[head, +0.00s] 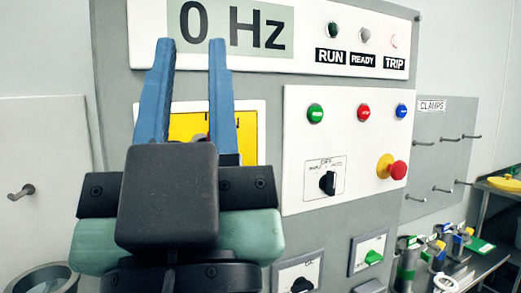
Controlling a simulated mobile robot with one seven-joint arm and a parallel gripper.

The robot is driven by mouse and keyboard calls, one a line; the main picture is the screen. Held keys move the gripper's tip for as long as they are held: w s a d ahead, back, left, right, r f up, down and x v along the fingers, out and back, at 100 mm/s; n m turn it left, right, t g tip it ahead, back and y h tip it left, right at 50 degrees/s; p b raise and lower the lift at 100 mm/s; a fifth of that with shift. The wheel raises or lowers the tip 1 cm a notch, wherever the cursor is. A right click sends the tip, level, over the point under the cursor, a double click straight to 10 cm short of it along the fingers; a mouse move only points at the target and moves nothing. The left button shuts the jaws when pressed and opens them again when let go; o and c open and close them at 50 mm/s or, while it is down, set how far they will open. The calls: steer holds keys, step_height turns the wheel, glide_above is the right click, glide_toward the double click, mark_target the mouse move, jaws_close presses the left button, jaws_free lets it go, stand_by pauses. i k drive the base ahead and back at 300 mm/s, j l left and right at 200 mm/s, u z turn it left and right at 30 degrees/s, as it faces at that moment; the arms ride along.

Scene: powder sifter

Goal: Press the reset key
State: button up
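The control panel (300,190) has a row of push buttons on a white plate at right: a green button (315,113), a red button (363,112) and a blue button (401,111). Their caption text is too small to read, so I cannot confirm which is the reset key; the blue one is at the far right. My gripper (191,44) has two blue fingers standing apart, with nothing visible between them. It is in front of the panel's left part, left of the buttons, and hides part of a yellow plate (185,126).
A red mushroom knob (397,170) on a yellow collar sticks out below the blue button. A black rotary switch (328,183) is left of it. The display (230,26) reads 0 Hz. Hooks and a cluttered bench (480,265) are at right.

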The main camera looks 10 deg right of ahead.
mark_target(402, 112)
steer(key=z, duration=1)
steer(key=i+l+z, duration=0.1)
steer(key=i+l, duration=0.2)
steer(key=i+l+z, duration=0.15)
steer(key=i, duration=0.35)
steer(key=l, duration=0.1)
